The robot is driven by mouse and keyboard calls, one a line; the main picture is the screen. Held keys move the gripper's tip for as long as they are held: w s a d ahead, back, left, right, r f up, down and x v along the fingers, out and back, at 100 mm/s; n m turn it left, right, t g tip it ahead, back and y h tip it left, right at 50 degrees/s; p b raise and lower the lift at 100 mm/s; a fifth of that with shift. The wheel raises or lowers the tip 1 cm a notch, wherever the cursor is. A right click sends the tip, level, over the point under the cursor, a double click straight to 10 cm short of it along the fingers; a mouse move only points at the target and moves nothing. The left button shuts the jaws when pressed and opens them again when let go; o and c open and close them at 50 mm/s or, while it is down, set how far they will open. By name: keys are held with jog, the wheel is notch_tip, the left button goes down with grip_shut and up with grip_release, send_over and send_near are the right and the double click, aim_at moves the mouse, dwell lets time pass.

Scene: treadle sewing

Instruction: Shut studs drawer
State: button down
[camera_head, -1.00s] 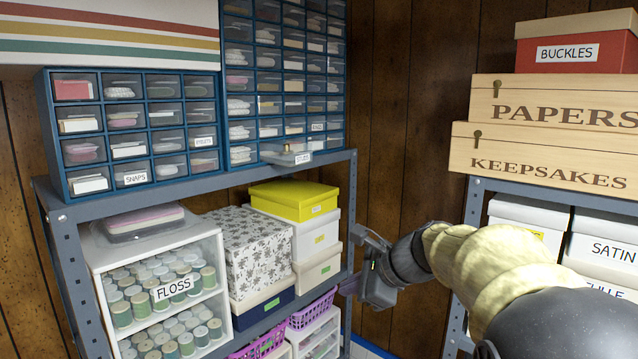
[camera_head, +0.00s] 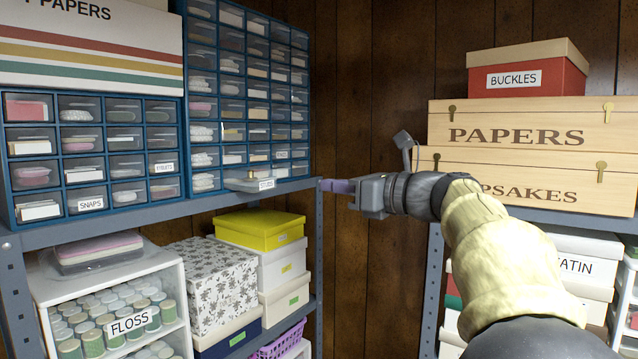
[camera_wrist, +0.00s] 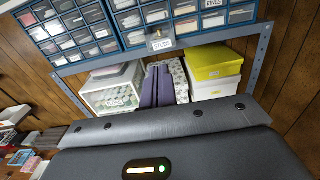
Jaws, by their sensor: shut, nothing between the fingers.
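The studs drawer (camera_head: 250,184) is a small clear drawer with a white label, in the bottom row of the taller blue drawer cabinet (camera_head: 184,90). It sticks out past the cabinet front. In the wrist view the drawer (camera_wrist: 160,41) reads STUDS and lies above the fingers. My gripper (camera_head: 326,186) is shut and empty, with purple fingers. In the head view it points left at about the drawer's height, beside the shelf's right post and right of the drawer. It looks apart from the drawer. In the wrist view the fingers (camera_wrist: 158,72) show side by side.
A shorter blue drawer cabinet (camera_head: 103,98) stands left on the same metal shelf (camera_head: 130,222). The shelf's upright post (camera_head: 319,250) is close to my gripper. Dark wood panelling shows behind.

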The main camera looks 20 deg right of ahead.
aim_at(272, 179)
jog(key=p+x, duration=0.4)
jog(key=x, duration=0.9)
jog(key=shift+p, duration=0.3)
